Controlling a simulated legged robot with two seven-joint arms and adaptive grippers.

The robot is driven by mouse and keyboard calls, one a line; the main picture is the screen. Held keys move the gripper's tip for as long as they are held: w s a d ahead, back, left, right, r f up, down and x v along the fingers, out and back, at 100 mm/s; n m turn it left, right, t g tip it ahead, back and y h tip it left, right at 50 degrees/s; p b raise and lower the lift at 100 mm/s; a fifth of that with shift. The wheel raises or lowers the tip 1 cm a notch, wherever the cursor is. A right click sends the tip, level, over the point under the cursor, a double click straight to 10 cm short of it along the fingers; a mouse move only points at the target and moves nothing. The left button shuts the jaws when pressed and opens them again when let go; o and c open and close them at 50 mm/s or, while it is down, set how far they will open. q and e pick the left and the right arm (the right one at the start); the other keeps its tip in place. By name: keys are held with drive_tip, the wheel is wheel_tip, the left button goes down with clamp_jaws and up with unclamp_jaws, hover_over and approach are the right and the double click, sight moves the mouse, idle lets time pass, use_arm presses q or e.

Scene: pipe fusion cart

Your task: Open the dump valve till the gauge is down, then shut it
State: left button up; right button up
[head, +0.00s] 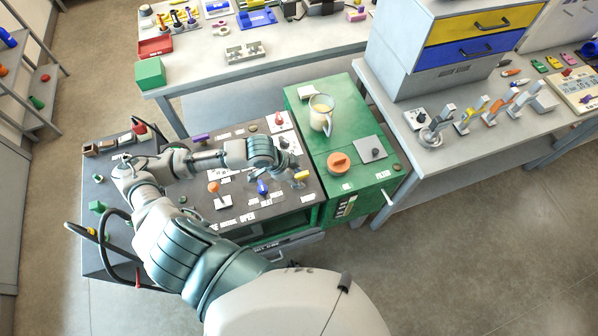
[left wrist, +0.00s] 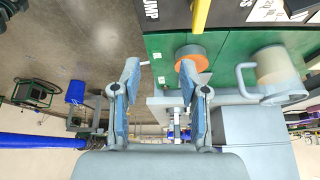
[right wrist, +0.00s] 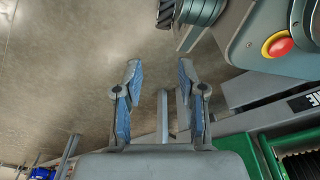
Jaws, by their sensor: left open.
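The dump valve's yellow handle (head: 301,176) stands at the right edge of the dark cart top (head: 160,215), beside the green cabinet. In the left wrist view the yellow handle (left wrist: 201,14) enters at the top, near a "DUMP" label (left wrist: 151,10). My left gripper (head: 292,165) is over the cart's right side, close to the handle; its fingers (left wrist: 160,72) are open and empty, with the handle outside them. I cannot make out the gauge or its reading. My right gripper (right wrist: 159,72) is open and empty above the floor; it is out of the head view.
An orange-topped lever (head: 214,188) and a blue handle (head: 262,187) stand left of the yellow one.

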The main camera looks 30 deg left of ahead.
use_arm(q)
drive_tip(key=w+a+r+n, duration=0.1)
drive_tip(key=a+r, duration=0.4)
drive_tip(key=a, duration=0.2)
drive_tip(key=b, duration=0.1)
approach(300, 174)
drive_tip(key=shift+n+y, duration=0.3)
drive_tip(key=shift+y, duration=0.1)
drive_tip(key=x, duration=0.8)
drive_tip(key=shift+w+d+f, duration=0.1)
drive_tip(key=shift+w+d, duration=0.05)
drive_tip(key=shift+d, duration=0.3)
drive_tip(key=shift+d+f, duration=0.15)
drive_tip(key=shift+f, duration=0.15)
use_arm(e)
drive_tip(key=s+d+f, duration=0.2)
drive_tip(key=s+f, duration=0.4)
drive_tip(key=s, duration=0.3)
drive_tip(key=shift+s+f+g, duration=0.25)
drive_tip(key=shift+s+g, duration=0.05)
use_arm(q)
clamp_jaws()
